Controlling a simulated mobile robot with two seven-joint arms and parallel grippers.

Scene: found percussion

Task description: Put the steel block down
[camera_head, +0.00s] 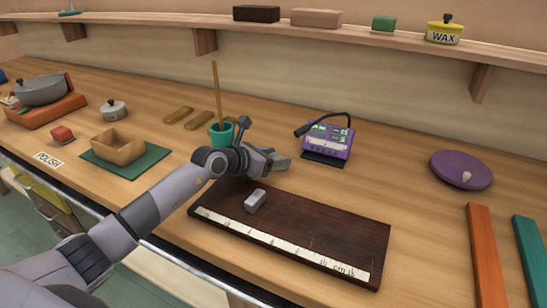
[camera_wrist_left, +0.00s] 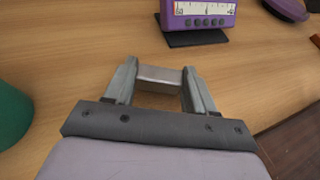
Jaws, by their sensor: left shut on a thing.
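My left gripper (camera_head: 277,162) is shut on the steel block (camera_wrist_left: 160,76), a light grey block between the fingertips in the left wrist view. The gripper shows in the wrist view too (camera_wrist_left: 160,85). Bare wooden bench shows around the block there; whether they touch I cannot tell. In the head view the fingers are just behind the dark board, left of the purple device, and the held block is not clearly distinguishable. Another grey block (camera_head: 255,200) lies on the dark board (camera_head: 330,222). My right gripper is not in view.
A purple device (camera_head: 328,138) with a bent black arm stands right of the gripper. A teal cup (camera_head: 221,133) with a stick is close behind the arm. A purple disc (camera_head: 461,170) lies further right. Bench between device and disc is clear.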

